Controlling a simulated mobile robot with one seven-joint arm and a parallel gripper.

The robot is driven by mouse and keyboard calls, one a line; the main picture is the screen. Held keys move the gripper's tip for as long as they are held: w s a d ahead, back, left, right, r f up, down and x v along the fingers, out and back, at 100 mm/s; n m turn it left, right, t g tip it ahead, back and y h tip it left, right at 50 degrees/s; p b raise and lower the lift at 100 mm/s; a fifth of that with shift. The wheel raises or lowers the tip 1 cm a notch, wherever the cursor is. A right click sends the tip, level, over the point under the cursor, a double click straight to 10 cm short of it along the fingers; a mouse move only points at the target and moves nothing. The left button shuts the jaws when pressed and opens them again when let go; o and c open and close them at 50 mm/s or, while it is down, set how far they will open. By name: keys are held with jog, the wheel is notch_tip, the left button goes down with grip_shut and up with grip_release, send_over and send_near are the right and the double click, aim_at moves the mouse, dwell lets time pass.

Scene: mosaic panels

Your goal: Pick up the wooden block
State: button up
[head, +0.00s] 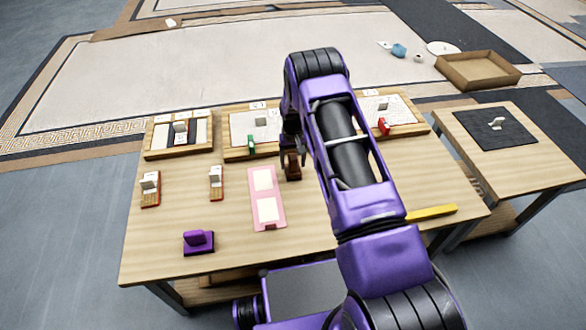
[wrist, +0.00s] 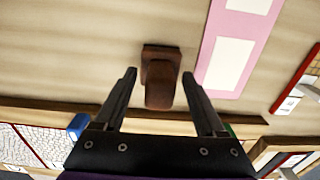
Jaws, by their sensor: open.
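The wooden block (head: 293,172) is dark reddish brown and stands on the light wooden table (head: 340,215), right of the pink panel. In the wrist view the block (wrist: 161,84) has a flat base and a narrower raised part. My gripper (wrist: 159,75) is open, its two fingers apart, with the block showing between the fingertips and clear gaps on both sides. In the head view my gripper (head: 291,150) is just at the block, partly hidden by my purple arm. I cannot tell how far the fingertips are above the table.
A pink panel (head: 266,200) with two pale squares lies left of the block. Framed mosaic trays (head: 180,133) line the back edge. A purple block (head: 198,241), small red-edged holders (head: 216,183) and a yellow bar (head: 431,212) also lie on the table.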

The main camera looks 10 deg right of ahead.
grip_shut()
jog(key=shift+r, duration=0.1)
notch_tip(320, 180, up, 10)
jog(key=shift+f+p, duration=0.1)
jog(key=shift+p, duration=0.55)
